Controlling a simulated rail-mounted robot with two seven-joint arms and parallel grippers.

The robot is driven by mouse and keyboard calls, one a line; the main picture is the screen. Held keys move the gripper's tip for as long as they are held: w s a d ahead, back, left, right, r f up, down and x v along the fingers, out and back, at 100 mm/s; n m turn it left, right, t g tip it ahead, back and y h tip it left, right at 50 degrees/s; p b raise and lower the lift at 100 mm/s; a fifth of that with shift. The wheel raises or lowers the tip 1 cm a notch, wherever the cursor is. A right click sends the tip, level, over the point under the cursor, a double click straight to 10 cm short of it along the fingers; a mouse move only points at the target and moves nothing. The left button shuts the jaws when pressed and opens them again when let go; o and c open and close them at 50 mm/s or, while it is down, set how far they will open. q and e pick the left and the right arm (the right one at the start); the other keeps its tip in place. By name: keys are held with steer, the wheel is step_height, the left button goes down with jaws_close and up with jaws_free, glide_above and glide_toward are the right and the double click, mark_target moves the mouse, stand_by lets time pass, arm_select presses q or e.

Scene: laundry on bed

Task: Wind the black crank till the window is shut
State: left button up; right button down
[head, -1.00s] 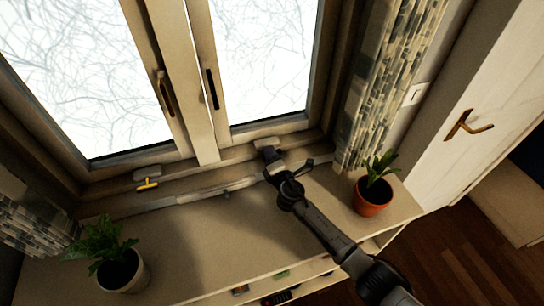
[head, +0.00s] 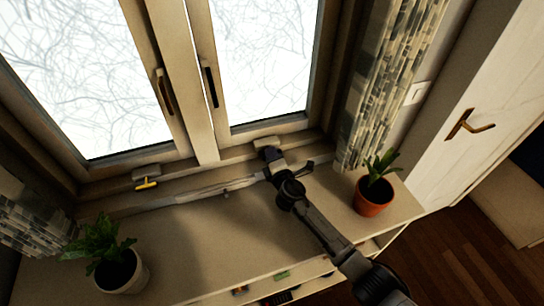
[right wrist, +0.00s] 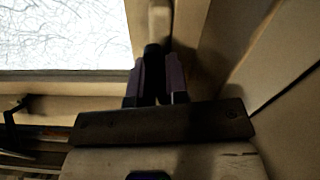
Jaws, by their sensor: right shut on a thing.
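My right gripper (head: 271,156) is at the sill below the right window sash (head: 262,65). In the right wrist view its two purple-grey fingers (right wrist: 154,82) are shut on the black crank (right wrist: 152,54), whose dark top shows between them. In the head view the gripper hides most of the crank, at the grey-white housing (head: 266,142) under the sash. A thin bright gap shows along the left edge of the right sash, beside the middle post. My left gripper is not in view.
A yellow crank (head: 147,184) sits under the left sash (head: 85,75). Potted plants stand at the left (head: 121,272) and right (head: 372,195) of the shelf (head: 195,245). A patterned curtain (head: 388,85) hangs right of the window. The shelf middle is clear.

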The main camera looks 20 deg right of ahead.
steer(key=m, duration=0.2)
steer(key=shift+m, duration=0.3)
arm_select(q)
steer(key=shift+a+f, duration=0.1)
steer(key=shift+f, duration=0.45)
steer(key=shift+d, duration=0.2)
arm_select(e)
steer(key=c, duration=1.1)
jaws_free()
steer(key=shift+s, duration=0.65)
steer(key=s+p, duration=0.1)
steer(key=s, duration=1)
steer(key=shift+s+a, duration=0.1)
steer(key=shift+s, duration=0.55)
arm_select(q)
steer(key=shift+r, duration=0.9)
arm_select(e)
steer(key=shift+s, duration=0.1)
